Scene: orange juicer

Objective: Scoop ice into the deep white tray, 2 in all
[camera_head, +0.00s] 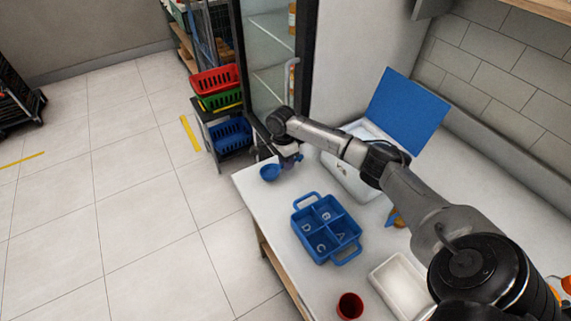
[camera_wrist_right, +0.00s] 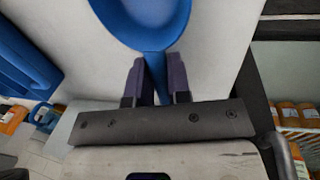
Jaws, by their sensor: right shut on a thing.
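My right gripper (camera_head: 287,161) is shut on the handle of a blue scoop (camera_head: 269,173). In the right wrist view the scoop's bowl (camera_wrist_right: 148,18) lies beyond the gripper fingers (camera_wrist_right: 157,80). No ice shows in the visible part of the bowl. The scoop is by the counter's far left corner, left of a white bin (camera_head: 340,173) whose blue lid (camera_head: 405,108) stands open. My arm partly covers the bin, and its contents are hard to make out. A deep white tray (camera_head: 376,279) sits at the front of the counter, apart from the scoop. My left gripper is not in view.
A blue four-compartment caddy (camera_head: 323,259) with lettered compartments stands between the scoop and the tray. A red cup (camera_head: 350,306) is left of the tray. Red, green and blue baskets (camera_head: 216,81) stand on a rack beyond the counter, beside a glass-door fridge (camera_head: 270,60).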

